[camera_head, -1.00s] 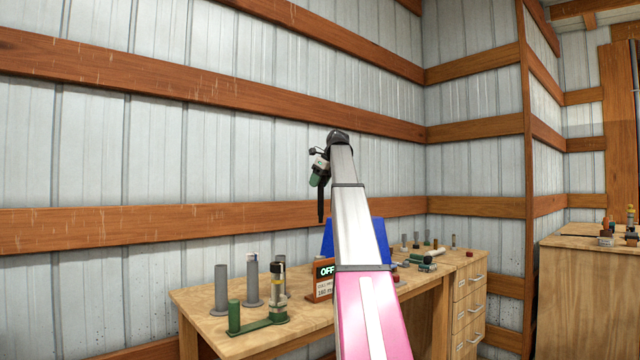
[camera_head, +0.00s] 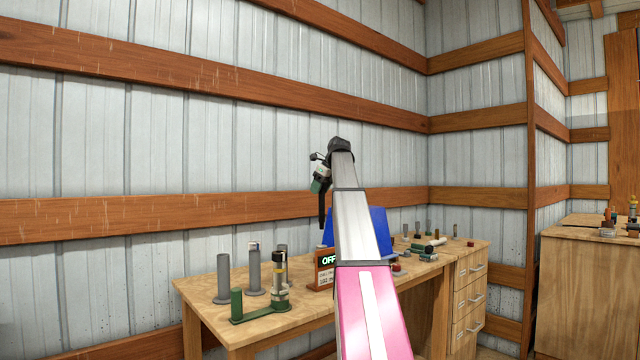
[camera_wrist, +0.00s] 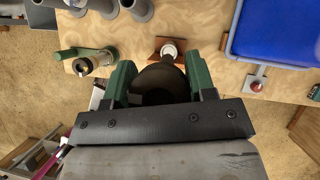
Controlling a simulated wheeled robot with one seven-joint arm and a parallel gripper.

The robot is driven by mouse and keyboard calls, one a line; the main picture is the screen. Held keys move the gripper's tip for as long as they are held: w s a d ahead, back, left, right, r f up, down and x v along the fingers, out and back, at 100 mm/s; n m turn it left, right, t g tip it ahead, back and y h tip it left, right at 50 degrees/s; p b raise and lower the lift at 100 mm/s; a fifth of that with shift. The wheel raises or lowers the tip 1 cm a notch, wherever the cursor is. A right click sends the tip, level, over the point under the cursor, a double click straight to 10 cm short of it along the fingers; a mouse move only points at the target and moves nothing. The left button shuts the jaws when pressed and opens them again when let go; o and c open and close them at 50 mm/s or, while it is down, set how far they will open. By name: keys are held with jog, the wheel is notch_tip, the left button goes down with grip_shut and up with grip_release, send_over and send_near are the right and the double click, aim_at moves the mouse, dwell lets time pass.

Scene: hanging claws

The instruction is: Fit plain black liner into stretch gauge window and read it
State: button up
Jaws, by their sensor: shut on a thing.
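My gripper (camera_wrist: 160,88) has its green fingers shut on a black liner (camera_wrist: 168,74), a dark round piece, in the wrist view. In the head view my gripper (camera_head: 323,185) hangs above the workbench with a long dark piece pointing down below it. A green-based fixture (camera_head: 262,306) with an upright post stands at the left front of the bench; it also shows at the left of the wrist view (camera_wrist: 82,56). I cannot tell which part is the gauge window.
Grey tubes (camera_head: 222,278) stand on the bench behind the fixture. A blue tray (camera_wrist: 275,35) lies to the right, partly hidden by my arm in the head view. Several small parts (camera_head: 430,246) lie at the bench's right end. Bare wood (camera_head: 200,285) shows at the left.

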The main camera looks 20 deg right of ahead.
send_over(318, 246)
jog(key=shift+s+d+f, duration=0.15)
jog(key=shift+f, duration=1.2)
jog(key=shift+s+d+f, duration=0.15)
jog(key=shift+f, duration=1.15)
jog(key=shift+f, duration=0.15)
jog(key=shift+f, duration=0.35)
jog(key=shift+f, duration=7.45)
